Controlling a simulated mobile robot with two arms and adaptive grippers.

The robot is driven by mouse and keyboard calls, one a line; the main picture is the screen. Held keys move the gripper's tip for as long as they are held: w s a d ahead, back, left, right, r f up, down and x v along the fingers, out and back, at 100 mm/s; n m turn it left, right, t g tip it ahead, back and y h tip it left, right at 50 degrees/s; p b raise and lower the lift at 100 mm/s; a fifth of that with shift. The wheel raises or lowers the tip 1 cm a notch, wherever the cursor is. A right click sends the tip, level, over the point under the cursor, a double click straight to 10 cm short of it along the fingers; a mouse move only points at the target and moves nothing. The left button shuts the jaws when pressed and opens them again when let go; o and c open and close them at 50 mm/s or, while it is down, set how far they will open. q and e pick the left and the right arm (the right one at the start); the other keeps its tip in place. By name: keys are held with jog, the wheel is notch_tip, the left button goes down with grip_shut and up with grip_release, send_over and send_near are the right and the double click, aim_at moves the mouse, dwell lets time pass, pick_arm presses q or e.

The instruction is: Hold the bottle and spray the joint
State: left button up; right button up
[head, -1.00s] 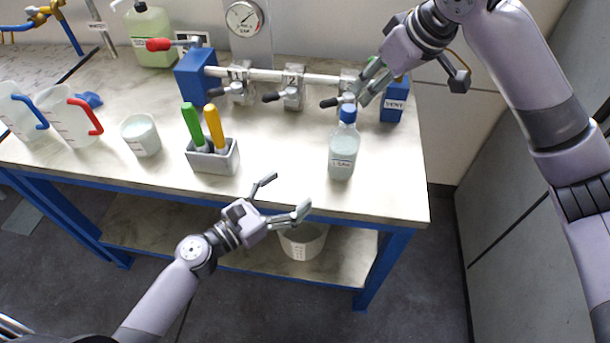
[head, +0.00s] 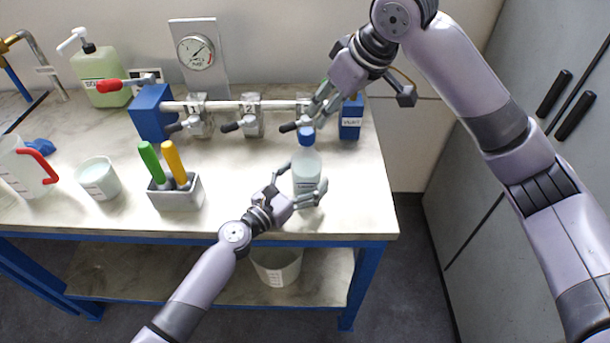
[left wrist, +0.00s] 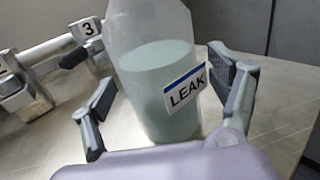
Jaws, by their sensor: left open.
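The bottle (head: 306,168) is clear with a blue cap (head: 306,136) and pale liquid, upright near the bench's front right. Its LEAK label shows in the left wrist view (left wrist: 186,88). My left gripper (head: 300,182) is open, with one finger on each side of the bottle; in the left wrist view (left wrist: 168,112) gaps show beside it. My right gripper (head: 320,108) points down just behind and above the cap; whether its fingers are apart is unclear. Pipe joints 1 (head: 196,118), 2 (head: 251,116) and 3 (left wrist: 88,32) sit along a pale pipe; joint 3 is partly hidden in the head view.
A grey holder (head: 176,199) with green and orange handles stands left of the bottle. A beaker (head: 98,179) and a red-handled jug (head: 22,168) stand farther left. A gauge (head: 196,52) and a blue VENT block (head: 351,118) are at the back. Bench between holder and bottle is clear.

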pick_arm(q)
jog(key=shift+w+d, duration=0.15)
jog(key=shift+w, duration=0.05)
jog(key=shift+c, duration=0.4)
jog(key=c, duration=1.5)
jog(key=shift+c, duration=0.2)
pick_arm(e)
jog(key=shift+c, duration=0.4)
grip_shut()
dwell(1.0)
